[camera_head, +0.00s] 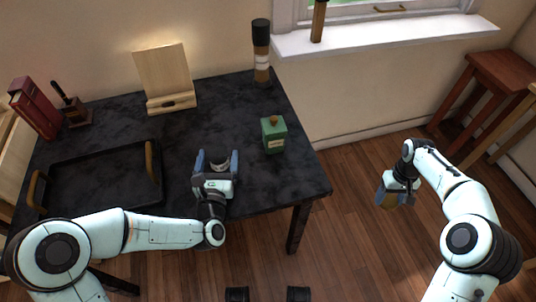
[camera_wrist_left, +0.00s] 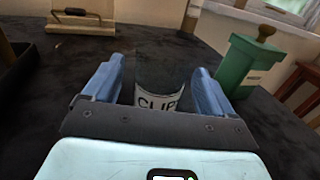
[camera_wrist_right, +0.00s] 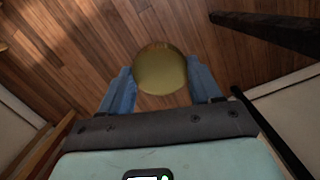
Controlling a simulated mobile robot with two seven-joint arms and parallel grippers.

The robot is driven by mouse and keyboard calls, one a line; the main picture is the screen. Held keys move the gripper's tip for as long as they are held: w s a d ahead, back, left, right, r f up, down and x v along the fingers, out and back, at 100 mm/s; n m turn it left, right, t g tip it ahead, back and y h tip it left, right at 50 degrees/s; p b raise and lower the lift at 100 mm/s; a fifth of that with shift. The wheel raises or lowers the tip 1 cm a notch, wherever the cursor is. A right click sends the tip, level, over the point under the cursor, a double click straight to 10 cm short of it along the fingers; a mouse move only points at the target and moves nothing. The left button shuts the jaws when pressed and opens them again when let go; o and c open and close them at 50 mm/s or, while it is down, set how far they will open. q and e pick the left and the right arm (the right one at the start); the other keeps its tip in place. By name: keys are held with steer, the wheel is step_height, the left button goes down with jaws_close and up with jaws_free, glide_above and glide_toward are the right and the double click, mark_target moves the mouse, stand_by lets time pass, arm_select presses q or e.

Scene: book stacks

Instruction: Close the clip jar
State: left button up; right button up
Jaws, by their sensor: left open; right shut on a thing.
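The clip jar (camera_head: 221,166) stands on the dark table, between the fingers of my left gripper (camera_head: 217,160), which is open. In the left wrist view the jar (camera_wrist_left: 160,98) shows a pale label reading "CLIP", partly hidden by the gripper body; its dark upper part blends with the table. I cannot tell whether the fingers touch it. My right gripper (camera_head: 392,199) is out past the table's right side, above the floor. It is shut on a round, golden-brown lid (camera_wrist_right: 160,69), which fills the space between its fingers.
A green canister (camera_head: 274,134) stands to the right of the jar. A black tray (camera_head: 105,176) with wooden handles lies at left. A wooden stand (camera_head: 166,76), a dark bottle (camera_head: 261,50), a stamp (camera_head: 75,108) and red books (camera_head: 36,108) line the back. Stools (camera_head: 490,80) stand at right.

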arm_select(q)
steer(key=shift+w, duration=0.6)
arm_select(e)
steer(key=shift+f, duration=0.15)
arm_select(q)
steer(key=c, duration=1.1)
